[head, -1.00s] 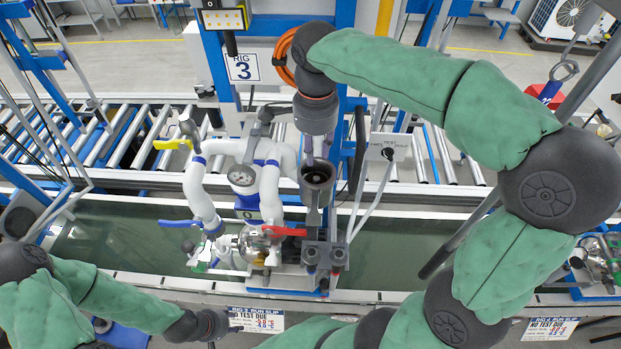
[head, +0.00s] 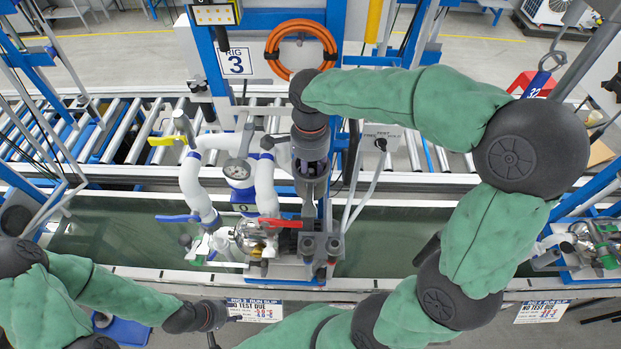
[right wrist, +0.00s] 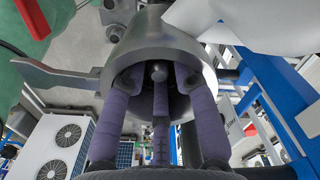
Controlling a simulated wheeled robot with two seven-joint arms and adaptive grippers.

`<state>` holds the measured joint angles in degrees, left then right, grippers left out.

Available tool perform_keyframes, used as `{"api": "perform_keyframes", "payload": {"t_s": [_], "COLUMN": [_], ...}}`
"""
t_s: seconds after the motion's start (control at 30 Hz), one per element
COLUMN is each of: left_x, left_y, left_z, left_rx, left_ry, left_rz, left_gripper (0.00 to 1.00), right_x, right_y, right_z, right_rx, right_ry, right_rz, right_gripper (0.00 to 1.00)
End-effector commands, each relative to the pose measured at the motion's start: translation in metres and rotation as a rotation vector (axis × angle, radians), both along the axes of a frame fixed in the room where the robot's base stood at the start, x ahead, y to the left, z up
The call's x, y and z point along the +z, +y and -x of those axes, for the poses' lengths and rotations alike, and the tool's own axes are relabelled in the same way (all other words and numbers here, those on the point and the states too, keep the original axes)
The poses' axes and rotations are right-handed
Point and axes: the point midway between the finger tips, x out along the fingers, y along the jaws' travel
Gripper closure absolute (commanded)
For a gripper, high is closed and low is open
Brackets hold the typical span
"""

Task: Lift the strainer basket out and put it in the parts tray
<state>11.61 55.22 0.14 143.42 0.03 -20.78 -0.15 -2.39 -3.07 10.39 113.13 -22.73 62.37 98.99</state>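The grey metal strainer housing (head: 311,190) stands upright at the right side of the pump rig in the head view. My right gripper (head: 311,168) points down into its mouth. In the right wrist view the purple fingers of this gripper (right wrist: 158,85) reach inside the housing rim (right wrist: 165,45). They stand spread around a small round grey knob (right wrist: 158,72), with gaps at its sides. The strainer basket itself is hidden in the housing. My left gripper (head: 208,316) hangs empty at the lower left; its fingers are too small to judge. I cannot identify the parts tray.
White pipes (head: 190,180), a gauge (head: 237,169) and a red-handled valve (head: 280,223) crowd the housing's left. A blue object (head: 122,333) shows below my left arm. A roller conveyor (head: 100,125) lies behind.

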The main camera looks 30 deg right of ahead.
Motion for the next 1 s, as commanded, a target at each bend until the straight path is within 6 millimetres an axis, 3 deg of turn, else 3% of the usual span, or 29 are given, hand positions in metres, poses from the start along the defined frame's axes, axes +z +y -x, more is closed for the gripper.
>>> {"api": "perform_keyframes", "payload": {"t_s": [0.07,0.2,0.67,1.0], "left_x": [0.0,0.0,-0.001,-0.006], "left_y": [0.0,0.0,0.0,0.0], "left_z": [0.0,0.0,0.0,0.0], "left_rx": [0.0,0.0,0.0,0.0], "left_ry": [0.0,0.001,0.0,0.0], "left_rz": [0.0,0.0,0.0,0.0], "left_gripper": [0.6,0.6,0.6,0.6], "right_x": [0.0,0.0,0.004,0.044], "right_y": [0.0,0.0,0.0,0.0], "right_z": [0.0,0.0,-0.001,-0.001], "right_rx": [0.0,0.0,0.0,0.001], "right_ry": [0.0,0.0,-0.002,-0.005], "right_rz": [0.0,0.0,0.0,0.001], "right_gripper": [0.71,0.97,0.98,0.98]}}
